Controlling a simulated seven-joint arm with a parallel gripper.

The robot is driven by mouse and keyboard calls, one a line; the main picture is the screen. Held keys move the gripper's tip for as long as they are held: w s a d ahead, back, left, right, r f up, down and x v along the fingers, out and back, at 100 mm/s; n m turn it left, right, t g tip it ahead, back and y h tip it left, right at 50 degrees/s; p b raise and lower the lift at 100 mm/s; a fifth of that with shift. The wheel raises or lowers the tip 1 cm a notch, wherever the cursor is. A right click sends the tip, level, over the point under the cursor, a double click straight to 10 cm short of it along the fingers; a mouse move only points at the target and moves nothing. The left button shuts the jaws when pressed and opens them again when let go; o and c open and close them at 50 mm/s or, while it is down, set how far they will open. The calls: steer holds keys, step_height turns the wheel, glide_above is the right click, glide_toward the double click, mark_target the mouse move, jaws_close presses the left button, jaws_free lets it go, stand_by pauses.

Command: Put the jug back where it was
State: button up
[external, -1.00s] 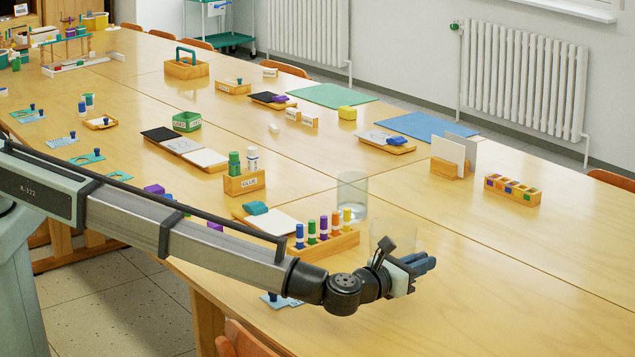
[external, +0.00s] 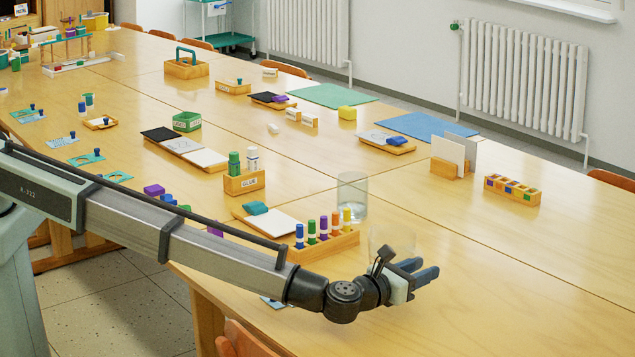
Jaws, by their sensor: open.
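A clear glass vessel (external: 352,196) stands upright on the table, right of the white pad and behind the marker rack. A second, fainter clear vessel (external: 392,238) stands just behind my gripper, partly hidden by it. I cannot tell which of the two is the jug; no handle shows clearly on either. My gripper (external: 427,268) is open, with its two dark fingers spread and pointing right, in front of the second vessel. Nothing shows between the fingers. I cannot tell whether the gripper touches that vessel.
A wooden rack of colored markers (external: 325,243) stands left of my gripper, close to my arm. A glue box (external: 244,182), a card holder (external: 452,165) and a block tray (external: 512,190) stand farther back. The table (external: 530,275) is clear to the right.

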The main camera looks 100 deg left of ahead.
steer(key=shift+s+d+r, duration=0.15)
steer(key=v, duration=1.1)
steer(key=shift+s+d, duration=0.2)
steer(key=shift+d, duration=0.05)
